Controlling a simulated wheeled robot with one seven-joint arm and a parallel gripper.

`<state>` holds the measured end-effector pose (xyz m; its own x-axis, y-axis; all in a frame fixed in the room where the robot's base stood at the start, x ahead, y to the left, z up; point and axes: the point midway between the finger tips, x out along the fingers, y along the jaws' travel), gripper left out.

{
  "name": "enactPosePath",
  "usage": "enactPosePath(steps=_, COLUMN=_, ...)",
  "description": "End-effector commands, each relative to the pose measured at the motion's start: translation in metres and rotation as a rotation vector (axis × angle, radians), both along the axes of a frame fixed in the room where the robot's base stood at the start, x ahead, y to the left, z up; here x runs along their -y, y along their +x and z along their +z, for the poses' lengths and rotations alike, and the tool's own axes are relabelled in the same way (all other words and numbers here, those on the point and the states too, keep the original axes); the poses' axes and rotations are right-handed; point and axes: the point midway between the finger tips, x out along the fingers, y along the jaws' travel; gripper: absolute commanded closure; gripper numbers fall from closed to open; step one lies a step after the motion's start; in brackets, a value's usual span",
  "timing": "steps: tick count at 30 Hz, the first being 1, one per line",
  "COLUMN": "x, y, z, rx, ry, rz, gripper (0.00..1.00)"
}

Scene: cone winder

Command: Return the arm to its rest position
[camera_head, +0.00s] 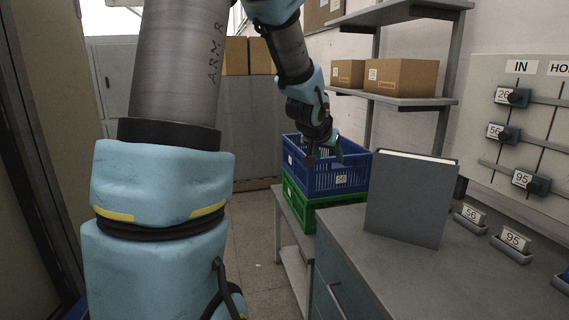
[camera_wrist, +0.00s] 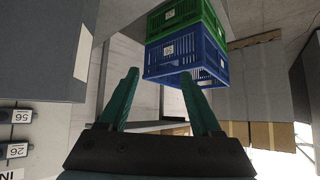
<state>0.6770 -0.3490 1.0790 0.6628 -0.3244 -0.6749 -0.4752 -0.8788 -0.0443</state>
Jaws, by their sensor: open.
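My arm (camera_head: 175,75) rises large at the left of the head view and bends over to the right. My gripper (camera_head: 325,160) hangs in front of the blue crate in that view. In the wrist view my gripper (camera_wrist: 160,95) shows two green fingers spread apart with nothing between them. The blue crate (camera_head: 345,180) sits on top of a green crate (camera_head: 300,203). In the wrist view, which is turned over, the blue crate (camera_wrist: 185,58) lies beyond the fingertips. I cannot tell whether the gripper touches the crate.
A grey binder-like box (camera_head: 410,195) stands upright on the grey counter (camera_head: 375,265) at the right. Shelves (camera_head: 400,98) with cardboard boxes (camera_head: 400,77) are behind. A wall panel (camera_head: 520,150) has labelled knobs. Small labelled trays (camera_head: 511,247) sit below it. Floor (camera_head: 255,240) shows clear left of the crates.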

Motion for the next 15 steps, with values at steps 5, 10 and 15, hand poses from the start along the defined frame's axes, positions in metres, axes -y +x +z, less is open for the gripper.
enactPosePath(steps=5, x=-0.105, y=-0.069, z=-0.044, rx=-0.233, ry=0.102, rz=0.2, gripper=0.35)
enactPosePath(steps=10, x=-0.166, y=-0.15, z=-0.076, rx=-0.457, ry=0.137, rz=0.337, gripper=0.35)
enactPosePath(steps=15, x=-0.19, y=-0.206, z=-0.091, rx=-0.603, ry=0.132, rz=0.406, gripper=0.35)
